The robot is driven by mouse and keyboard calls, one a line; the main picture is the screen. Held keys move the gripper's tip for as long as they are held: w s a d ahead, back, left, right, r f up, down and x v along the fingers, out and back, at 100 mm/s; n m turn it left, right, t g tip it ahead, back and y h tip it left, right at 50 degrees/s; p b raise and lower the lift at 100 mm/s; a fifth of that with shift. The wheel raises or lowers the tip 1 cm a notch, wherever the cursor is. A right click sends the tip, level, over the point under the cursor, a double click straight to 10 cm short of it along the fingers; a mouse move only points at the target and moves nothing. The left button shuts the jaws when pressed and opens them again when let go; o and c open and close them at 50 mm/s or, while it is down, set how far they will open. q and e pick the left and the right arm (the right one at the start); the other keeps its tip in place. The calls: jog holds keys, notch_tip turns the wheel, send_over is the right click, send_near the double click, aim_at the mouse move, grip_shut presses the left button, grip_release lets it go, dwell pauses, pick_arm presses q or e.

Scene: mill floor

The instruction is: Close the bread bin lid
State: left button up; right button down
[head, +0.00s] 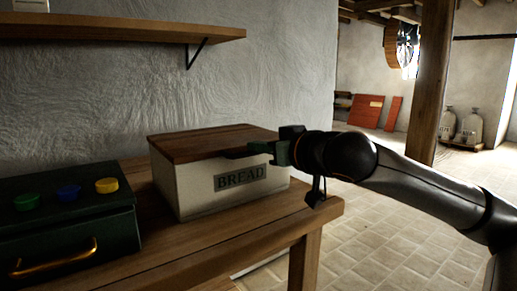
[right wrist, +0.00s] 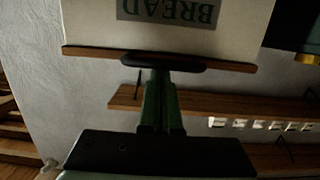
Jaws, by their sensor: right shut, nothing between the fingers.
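The bread bin (head: 205,190) is a cream box marked BREAD on a wooden table. Its brown wooden lid (head: 200,143) lies flat across the top, with no clear gap in the head view. My right gripper (head: 274,152) is shut and empty at the lid's front edge, by a dark handle (head: 238,154). In the right wrist view, which is upside down, the bin (right wrist: 90,22) and the lid's edge (right wrist: 232,66) show. The green fingers (right wrist: 160,78) reach to the dark handle (right wrist: 165,62) and seem to touch it. My left gripper is out of view.
A dark green box (head: 65,225) with a brass handle and coloured round knobs stands left of the bin on the table (head: 235,240). A wooden shelf (head: 120,28) hangs on the wall above. A post (head: 430,80) and open tiled floor lie to the right.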

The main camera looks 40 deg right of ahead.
jog(key=shift+a+f+g, duration=0.15)
jog(key=shift+f+g, duration=0.05)
jog(key=shift+f, duration=0.6)
jog(key=shift+a+f+g, duration=0.1)
jog(key=shift+f+g, duration=0.1)
jog(key=shift+f, duration=0.55)
notch_tip(320, 180, up, 6)
jog(key=s+p, duration=0.1)
jog(key=p, duration=0.1)
jog(key=s+f+b, duration=0.6)
jog(key=shift+a+f+t+b, duration=0.15)
jog(key=shift+f+t+b, duration=0.15)
jog(key=shift+t+b, duration=0.1)
jog(key=shift+s, duration=0.15)
